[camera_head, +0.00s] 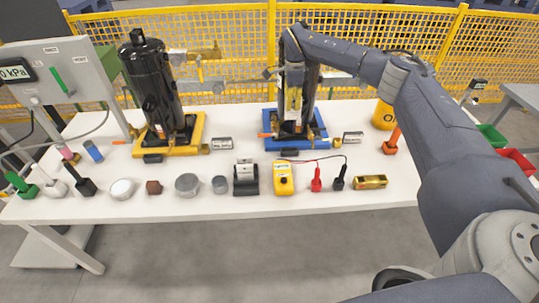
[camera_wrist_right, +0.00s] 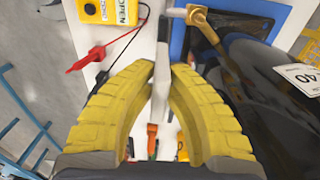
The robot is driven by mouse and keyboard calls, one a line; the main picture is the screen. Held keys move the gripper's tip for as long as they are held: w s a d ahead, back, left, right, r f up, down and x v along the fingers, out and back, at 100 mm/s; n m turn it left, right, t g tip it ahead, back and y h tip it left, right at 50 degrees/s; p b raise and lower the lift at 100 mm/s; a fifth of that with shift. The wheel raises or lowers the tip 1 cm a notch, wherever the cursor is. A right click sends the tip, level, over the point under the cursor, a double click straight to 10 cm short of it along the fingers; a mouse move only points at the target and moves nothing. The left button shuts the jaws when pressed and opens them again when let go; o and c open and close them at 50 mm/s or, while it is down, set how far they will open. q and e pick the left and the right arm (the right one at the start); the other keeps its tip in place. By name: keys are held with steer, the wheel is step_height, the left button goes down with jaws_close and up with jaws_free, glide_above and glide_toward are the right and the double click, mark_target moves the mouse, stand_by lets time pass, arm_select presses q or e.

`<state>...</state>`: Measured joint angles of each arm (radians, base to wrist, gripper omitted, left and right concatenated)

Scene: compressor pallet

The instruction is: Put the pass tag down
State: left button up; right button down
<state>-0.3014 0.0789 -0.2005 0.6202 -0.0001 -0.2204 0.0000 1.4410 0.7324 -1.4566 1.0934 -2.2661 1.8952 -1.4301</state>
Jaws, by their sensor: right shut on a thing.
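My right gripper (camera_head: 292,108) is over the blue pallet (camera_head: 318,142), in front of the black compressor (camera_head: 309,88). In the right wrist view its yellow fingers (camera_wrist_right: 162,72) are closed on a thin pale piece (camera_wrist_right: 163,48), seen nearly edge-on, which looks like the pass tag. Its face and any writing are hidden. The blue pallet (camera_wrist_right: 179,38) and a copper-coloured tube (camera_wrist_right: 212,35) show close beside the fingers, with the compressor at right. In the head view the tag cannot be made out. My left gripper is not in view.
A second black compressor (camera_head: 155,85) stands on a yellow pallet (camera_head: 142,146) at left. Along the front of the white table (camera_head: 215,208) are a yellow meter (camera_head: 284,178), red clip (camera_head: 316,180), black clip (camera_head: 339,178) and a gold block (camera_head: 370,182). A yellow fence is behind.

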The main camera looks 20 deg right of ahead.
steer(key=shift+w+d+f, duration=0.15)
steer(key=shift+f, duration=0.05)
steer(key=shift+w+f, duration=0.15)
steer(key=shift+f, duration=9.75)
steer(key=shift+f, duration=0.15)
steer(key=c, duration=1.5)
jaws_free()
step_height(320, 180, up, 12)
steer(key=shift+r, duration=0.2)
